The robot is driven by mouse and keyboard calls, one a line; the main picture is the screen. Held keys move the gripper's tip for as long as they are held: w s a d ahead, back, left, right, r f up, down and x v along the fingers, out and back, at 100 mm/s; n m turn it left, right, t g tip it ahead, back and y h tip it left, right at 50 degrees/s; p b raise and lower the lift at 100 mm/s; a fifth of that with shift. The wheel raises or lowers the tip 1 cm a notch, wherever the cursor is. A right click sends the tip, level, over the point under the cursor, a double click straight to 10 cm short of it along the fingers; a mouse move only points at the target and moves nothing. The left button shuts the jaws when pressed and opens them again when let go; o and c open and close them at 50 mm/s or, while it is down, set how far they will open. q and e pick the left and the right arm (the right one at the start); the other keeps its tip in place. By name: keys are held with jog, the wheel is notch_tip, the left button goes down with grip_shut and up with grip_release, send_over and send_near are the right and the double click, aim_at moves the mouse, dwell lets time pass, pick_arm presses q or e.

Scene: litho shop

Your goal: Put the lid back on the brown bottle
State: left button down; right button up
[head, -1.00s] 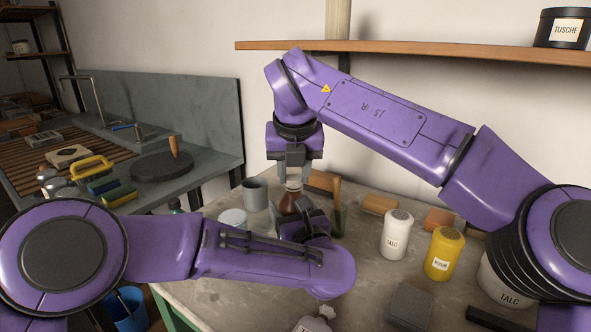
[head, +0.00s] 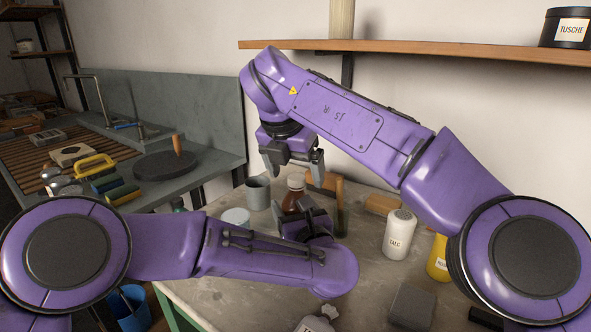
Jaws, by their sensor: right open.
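The brown bottle (head: 291,204) stands upright on the table, its lower part hidden behind my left gripper. A pale lid (head: 296,182) sits on top of its neck; whether it is fully seated I cannot tell. My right gripper (head: 296,168) is open and empty, tilted, just above the lid and apart from it. My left gripper (head: 306,214) is low at the bottle's near side; its fingers are partly hidden by my wrist, so I cannot tell whether they close on the bottle.
A grey cup (head: 257,193) and a white tub (head: 236,217) stand left of the bottle. A wooden-handled tool (head: 339,195) is close on its right. A talc shaker (head: 398,235) and a yellow shaker (head: 438,258) stand further right. A shelf (head: 420,51) hangs above.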

pick_arm(q)
jog(key=shift+c, duration=0.2)
grip_release()
pick_arm(e)
jog(key=s+a+r, duration=0.2)
jog(key=s+a, duration=0.1)
jog(key=s, duration=0.3)
jog(key=s+a+r, duration=0.2)
jog(key=s+a, duration=0.1)
jog(key=s, duration=0.3)
jog(key=shift+s+r, duration=0.3)
pick_arm(q)
jog(key=b+v, duration=0.1)
jog(key=v, duration=0.9)
jog(key=shift+s+b, duration=0.25)
jog(key=shift+b, duration=0.05)
pick_arm(e)
jog(key=shift+f, duration=0.8)
pick_arm(q)
jog(key=shift+d, duration=0.1)
